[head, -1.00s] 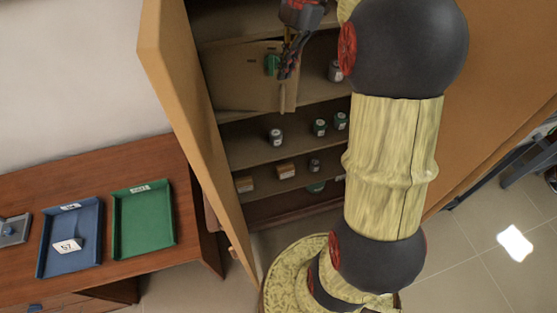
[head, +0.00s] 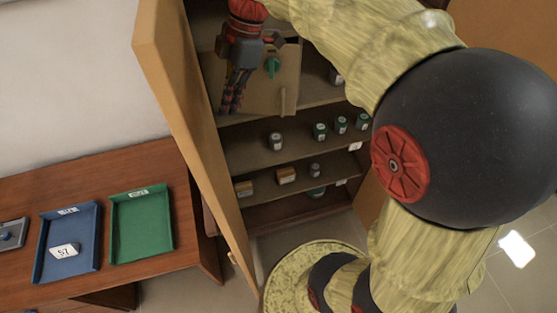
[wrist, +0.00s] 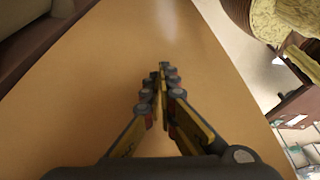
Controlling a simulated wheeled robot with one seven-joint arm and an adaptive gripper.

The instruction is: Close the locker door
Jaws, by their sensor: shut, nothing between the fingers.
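The tall tan locker stands open in the head view. Its left door (head: 190,130) is swung out toward the camera, and a wide tan door panel (wrist: 90,90) fills much of the wrist view. The right door (head: 515,35) is partly hidden behind my arm. My gripper (head: 229,105) is shut and empty, pointing down close to the inner side of the left door, in front of the upper shelves. The wrist view shows the shut fingers (wrist: 163,72) over the tan panel; whether they touch it I cannot tell.
Inside the locker, a tan panel with a green knob (head: 272,68) is beside my gripper. Shelves hold several small jars (head: 319,131) and boxes (head: 286,176). A brown table (head: 90,175) at left bears blue (head: 42,262) and green (head: 118,255) trays, close to the left door.

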